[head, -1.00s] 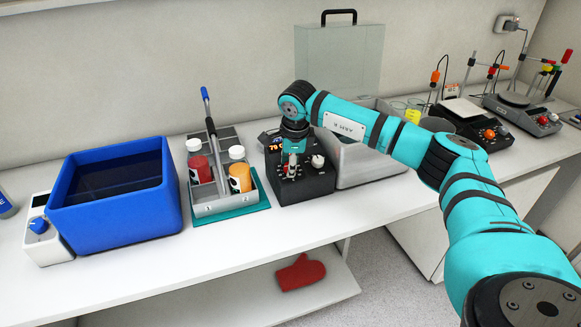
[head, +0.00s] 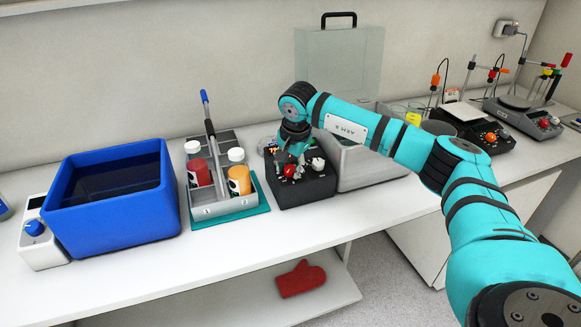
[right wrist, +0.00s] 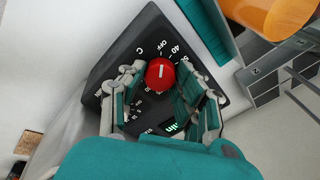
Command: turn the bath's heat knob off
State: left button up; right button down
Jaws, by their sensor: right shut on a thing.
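The heat knob is a red round knob (head: 290,171) with a white line, on top of the black control box (head: 306,190) beside the metal bath (head: 365,168). In the right wrist view the red knob (right wrist: 160,74) sits between my fingers, its white line pointing up, roughly toward the OFF mark; the number 40 is just to the right. My right gripper (right wrist: 162,78) is shut on this knob from above; in the head view the gripper (head: 287,159) partly hides the box's display. My left gripper is not in view.
A white knob (head: 318,163) stands close right of the gripper on the same box. A bottle carrier (head: 212,210) on a teal mat stands just left. A blue tub (head: 130,222) is further left. A clear panel with a black handle (head: 339,45) stands behind.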

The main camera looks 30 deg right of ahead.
jog(key=shift+r+n, duration=0.1)
jog(key=shift+n, duration=0.3)
jog(key=c, duration=0.9)
grip_release()
jog(key=shift+c, duration=0.2)
jog(key=shift+r, duration=0.2)
jog(key=v, duration=1.1)
jog(key=shift+s+r, duration=0.2)
jog(key=shift+r, duration=0.05)
